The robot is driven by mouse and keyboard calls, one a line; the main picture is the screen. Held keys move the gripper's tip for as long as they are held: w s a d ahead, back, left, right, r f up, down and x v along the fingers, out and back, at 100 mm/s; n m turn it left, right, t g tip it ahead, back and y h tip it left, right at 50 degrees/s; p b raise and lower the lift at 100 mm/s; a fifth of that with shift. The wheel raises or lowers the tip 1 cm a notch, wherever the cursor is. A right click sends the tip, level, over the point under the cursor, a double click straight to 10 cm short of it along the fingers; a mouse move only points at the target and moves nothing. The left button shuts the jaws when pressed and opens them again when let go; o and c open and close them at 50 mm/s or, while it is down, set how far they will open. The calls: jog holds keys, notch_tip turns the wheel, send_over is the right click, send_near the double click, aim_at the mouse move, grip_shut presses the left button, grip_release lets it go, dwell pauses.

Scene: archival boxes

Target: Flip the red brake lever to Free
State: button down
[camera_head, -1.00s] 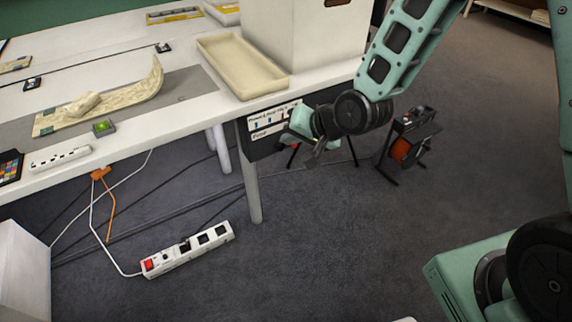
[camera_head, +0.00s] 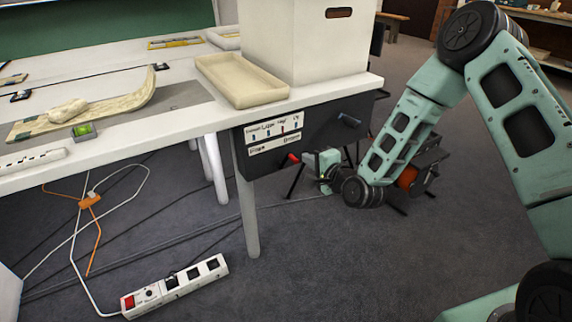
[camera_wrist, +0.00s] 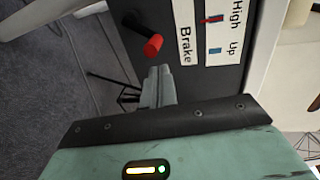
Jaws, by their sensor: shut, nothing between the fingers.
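The red brake lever (camera_head: 293,158) sticks out from the dark control panel (camera_head: 218,150) under the table edge. In the wrist view its red tip (camera_wrist: 153,45) is on a black arm, beside a white label reading "Brake" (camera_wrist: 186,45). My gripper (camera_wrist: 157,76) is shut and empty, its fingertips close to the red tip and just below it in the wrist view. Whether they touch cannot be told. In the head view my gripper (camera_head: 322,165) is right of the lever, in front of the panel. The "Free" marking is not legible in either view.
The table (camera_head: 150,128) carries a beige tray (camera_head: 240,82) and a white box (camera_head: 300,45). A power strip (camera_head: 178,285) lies on the floor.

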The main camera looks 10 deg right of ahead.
jog(key=shift+b+x, duration=0.4)
jog(key=shift+x, duration=1.55)
jog(key=shift+s+a, duration=0.25)
jog(key=shift+a, duration=0.65)
jog(key=shift+s+a, duration=0.3)
jog(key=shift+a, duration=0.6)
jog(key=shift+s+a, duration=0.25)
jog(key=shift+a, duration=0.6)
jog(key=shift+s+d, duration=0.25)
jog(key=shift+d, duration=0.05)
jog(key=s+d, duration=0.3)
jog(key=s, duration=0.2)
jog(key=shift+s+d+p, duration=0.25)
jog(key=shift+d+p, duration=0.1)
